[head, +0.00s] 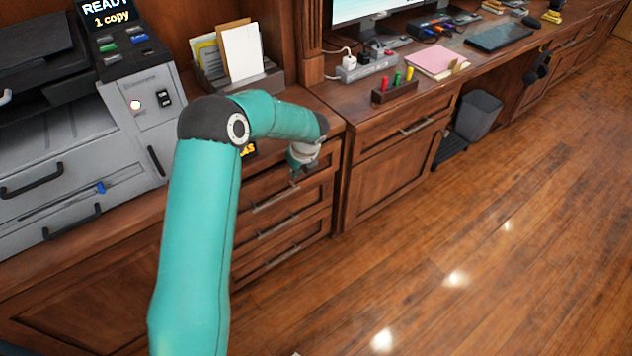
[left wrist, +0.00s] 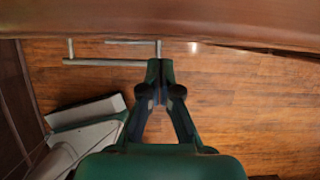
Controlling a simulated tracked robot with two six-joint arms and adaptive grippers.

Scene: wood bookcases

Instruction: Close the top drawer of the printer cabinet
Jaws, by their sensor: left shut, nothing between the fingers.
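The printer cabinet is dark wood, with a stack of drawers under the counter right of the printer in the head view. Its top drawer (head: 262,188) has a bar handle (head: 275,198). The drawer front looks about in line with those below; my arm hides part of its upper edge, so I cannot tell whether a small gap remains. My left gripper (head: 302,170) is at the upper right of this drawer front, shut and empty. In the left wrist view its fingertips (left wrist: 159,68) meet beside bar handles (left wrist: 105,62), close to the wood. My right gripper is not in view.
A grey printer (head: 125,125) stands on the counter at left. A paper organizer (head: 240,78) is behind my arm. A desk cabinet (head: 395,165) stands to the right, with a grey bin (head: 478,115) beyond it. The wood floor (head: 450,270) in front is clear.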

